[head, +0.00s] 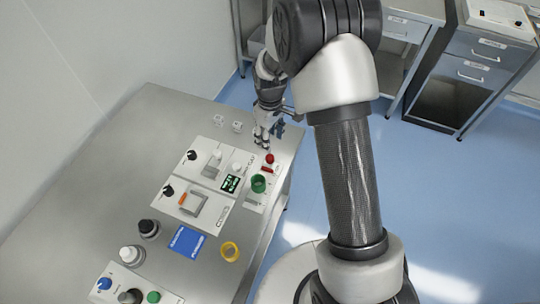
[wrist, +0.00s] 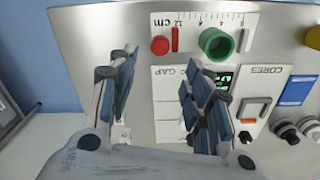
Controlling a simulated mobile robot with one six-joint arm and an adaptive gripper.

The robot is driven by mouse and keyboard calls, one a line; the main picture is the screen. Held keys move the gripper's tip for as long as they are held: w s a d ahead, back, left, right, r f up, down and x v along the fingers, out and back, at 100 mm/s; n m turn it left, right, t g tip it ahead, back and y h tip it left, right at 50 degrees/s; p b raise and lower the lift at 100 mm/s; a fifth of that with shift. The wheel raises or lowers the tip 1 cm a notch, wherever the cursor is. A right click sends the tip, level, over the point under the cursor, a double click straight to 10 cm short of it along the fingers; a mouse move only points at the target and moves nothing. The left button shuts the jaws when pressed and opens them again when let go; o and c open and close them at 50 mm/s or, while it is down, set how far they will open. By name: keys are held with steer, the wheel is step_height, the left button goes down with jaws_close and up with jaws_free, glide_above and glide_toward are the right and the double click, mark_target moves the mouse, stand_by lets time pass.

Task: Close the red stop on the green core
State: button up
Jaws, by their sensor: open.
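The red stop (head: 269,158) is a round red knob with a thin red strip beside it, at the far end of a ruled scale plate. In the wrist view the red stop (wrist: 160,45) is at the upper middle, near the 12 cm mark. My gripper (head: 263,141) is open and empty, above the far end of the panel. Its two fingers (wrist: 158,80) are spread below the stop in the wrist view.
The panel (head: 214,172) carries black knobs, an orange switch (head: 183,198) and a green-lit display (head: 230,183). The table's right edge is close to the scale.

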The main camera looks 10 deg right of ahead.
mark_target(270, 157)
step_height(270, 157, down, 10)
steer(key=shift+f+b, duration=0.1)
steer(key=shift+b, duration=0.9)
